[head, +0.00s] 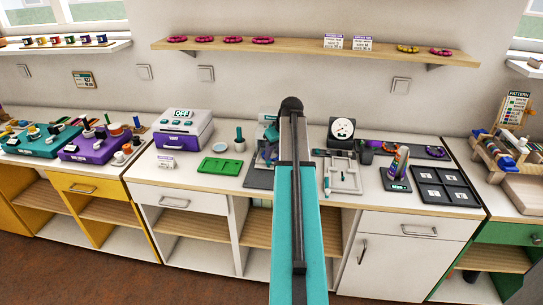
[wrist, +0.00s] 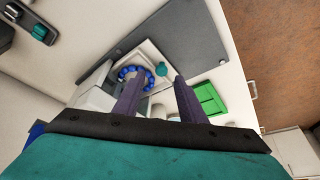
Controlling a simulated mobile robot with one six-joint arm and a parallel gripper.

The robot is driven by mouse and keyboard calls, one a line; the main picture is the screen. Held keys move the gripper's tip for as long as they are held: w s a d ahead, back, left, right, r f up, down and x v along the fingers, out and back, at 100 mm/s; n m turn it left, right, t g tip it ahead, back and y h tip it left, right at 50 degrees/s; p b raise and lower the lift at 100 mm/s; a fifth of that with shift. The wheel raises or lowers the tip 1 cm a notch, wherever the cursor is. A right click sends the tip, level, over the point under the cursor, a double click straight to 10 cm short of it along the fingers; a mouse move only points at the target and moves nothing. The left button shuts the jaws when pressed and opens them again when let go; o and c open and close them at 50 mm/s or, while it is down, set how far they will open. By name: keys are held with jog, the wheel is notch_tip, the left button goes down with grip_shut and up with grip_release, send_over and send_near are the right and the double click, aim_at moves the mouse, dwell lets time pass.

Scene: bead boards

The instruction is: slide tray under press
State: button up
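In the wrist view, a small white tray (wrist: 152,52) with a ring of blue beads (wrist: 124,73) lies at the edge of a dark grey plate (wrist: 185,38). A teal knob (wrist: 162,69) stands beside the ring. My gripper (wrist: 157,79) is over this spot, its two dark purple fingers apart with nothing clearly held between them. Whether they touch the tray is unclear. In the head view, a teal upright device (head: 268,132), apparently the press, is partly hidden behind my arm. My arm also hides the fingertips and the tray there.
A green board (head: 220,167) lies left of the dark plate; it also shows in the wrist view (wrist: 208,98). A grey-and-purple machine marked OFF (head: 184,128) stands further left. A light fixture (head: 342,175), a dial (head: 342,128) and a black compartment tray (head: 444,185) stand to the right.

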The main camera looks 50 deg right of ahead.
jog(key=s+a+b, duration=0.1)
jog(key=s+a, duration=0.1)
jog(key=s, duration=0.8)
jog(key=shift+s+a+b, duration=0.3)
jog(key=shift+s+b, duration=0.05)
jog(key=shift+b, duration=0.05)
dwell(0.3)
